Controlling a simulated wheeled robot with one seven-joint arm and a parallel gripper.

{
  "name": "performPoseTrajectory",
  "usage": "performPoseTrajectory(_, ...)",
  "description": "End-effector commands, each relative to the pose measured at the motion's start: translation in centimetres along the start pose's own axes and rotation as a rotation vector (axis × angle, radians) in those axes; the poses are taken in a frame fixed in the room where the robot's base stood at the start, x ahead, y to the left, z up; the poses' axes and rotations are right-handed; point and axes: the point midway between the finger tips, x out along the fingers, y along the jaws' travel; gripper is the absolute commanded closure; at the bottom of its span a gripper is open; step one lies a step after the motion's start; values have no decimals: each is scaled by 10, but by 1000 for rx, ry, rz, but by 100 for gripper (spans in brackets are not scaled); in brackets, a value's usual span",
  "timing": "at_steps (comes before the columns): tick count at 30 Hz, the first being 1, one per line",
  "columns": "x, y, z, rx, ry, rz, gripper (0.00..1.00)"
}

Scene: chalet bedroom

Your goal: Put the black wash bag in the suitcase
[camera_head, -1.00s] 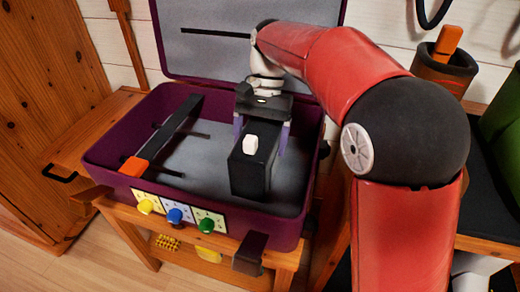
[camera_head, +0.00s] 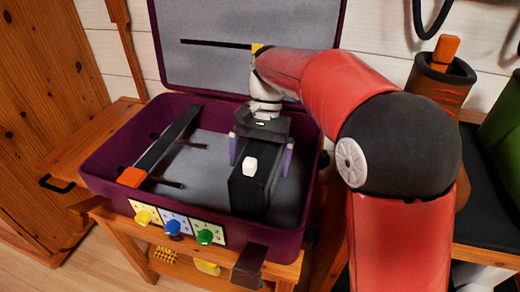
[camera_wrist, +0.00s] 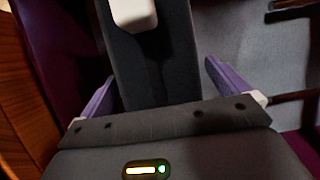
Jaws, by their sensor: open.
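The black wash bag (camera_head: 247,191), a dark box shape with a white tab on top, is inside the open purple suitcase (camera_head: 158,205), in its right half. My gripper (camera_head: 260,157) is in the suitcase at the far end of the bag. Its two purple fingers stand apart, one on each side of the bag. In the wrist view the bag (camera_wrist: 150,65) lies between the fingers, with visible gaps on both sides. The bag's underside and its contact with the suitcase floor are hidden.
A dark strap with an orange end (camera_head: 130,177) runs along the left of the suitcase. The raised lid (camera_head: 215,65) stands behind. The suitcase rests on a wooden stand (camera_head: 125,235). A brown holder (camera_head: 440,80) stands at the right. The suitcase's left floor is mostly clear.

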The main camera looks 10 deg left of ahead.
Motion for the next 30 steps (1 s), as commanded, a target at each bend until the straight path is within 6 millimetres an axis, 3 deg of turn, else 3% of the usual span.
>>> performPoseTrajectory(5,-24,0,1,1,2,-2,0)
performPoseTrajectory(12,-77,0,1,2,3,-2,0)
performPoseTrajectory(18,-110,0,1,1,1,-1,0)
performPoseTrajectory(23,-122,0,1,1,1,-1,0)
performPoseTrajectory(30,-123,0,1,0,0,0,0)
